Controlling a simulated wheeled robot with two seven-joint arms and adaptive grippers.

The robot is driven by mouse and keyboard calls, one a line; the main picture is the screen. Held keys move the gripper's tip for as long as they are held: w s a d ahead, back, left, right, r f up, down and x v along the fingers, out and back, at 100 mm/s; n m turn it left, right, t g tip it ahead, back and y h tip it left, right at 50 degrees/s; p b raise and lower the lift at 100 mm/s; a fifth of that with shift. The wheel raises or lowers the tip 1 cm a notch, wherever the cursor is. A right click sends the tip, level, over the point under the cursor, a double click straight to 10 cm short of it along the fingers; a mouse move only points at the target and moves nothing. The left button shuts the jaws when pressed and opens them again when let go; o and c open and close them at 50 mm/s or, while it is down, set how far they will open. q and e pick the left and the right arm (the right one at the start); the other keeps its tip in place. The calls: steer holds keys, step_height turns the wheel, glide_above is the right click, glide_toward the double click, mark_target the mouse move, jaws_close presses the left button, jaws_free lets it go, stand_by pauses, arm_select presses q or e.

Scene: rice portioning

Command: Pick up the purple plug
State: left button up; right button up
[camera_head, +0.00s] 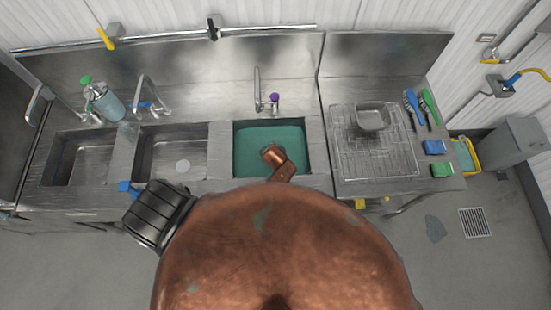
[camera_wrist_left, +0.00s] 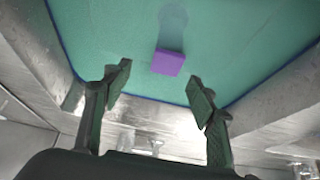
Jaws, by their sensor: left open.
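A purple block (camera_wrist_left: 168,62) lies against the teal surface (camera_wrist_left: 225,35) in the left wrist view, a dark patch behind it. My left gripper (camera_wrist_left: 158,85) is open, its two dark fingers apart and empty. The block shows between and beyond the fingertips, with no finger seen touching it. In the head view, a small purple-topped piece (camera_head: 274,97) stands beside the tap behind the teal-filled basin (camera_head: 235,150). I cannot tell whether it is the same purple thing. A copper part covers some of the basin; my left fingers are not discernible there. My right gripper is not seen.
Two empty basins (camera_head: 183,180) are to the left, with a spray bottle (camera_head: 104,100) behind. A wire rack (camera_head: 350,165) holding a metal pan (camera_head: 373,117) is at right, beside brushes (camera_head: 412,108) and sponges (camera_head: 435,147). The tap (camera_head: 258,90) stands behind the filled basin.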

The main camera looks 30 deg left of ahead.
arm_select(q)
steer(key=shift+b+x, duration=0.35)
steer(key=shift+x, duration=0.9)
steer(key=f+b, duration=0.1)
steer(key=a+f+b, duration=0.1)
steer(key=b, duration=0.1)
steer(key=f+b, duration=0.1)
steer(key=f, duration=0.1)
steer(key=shift+w+a+b, duration=0.3)
steer(key=shift+w, duration=0.1)
steer(key=shift+w+a+f+b, duration=0.15)
steer(key=shift+w+f+b, duration=0.1)
steer(key=shift+b, duration=0.1)
steer(key=shift+r, duration=0.1)
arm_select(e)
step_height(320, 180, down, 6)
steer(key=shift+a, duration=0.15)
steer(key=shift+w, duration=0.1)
arm_select(q)
steer(key=shift+c, duration=0.5)
steer(key=c, duration=1.3)
jaws_close()
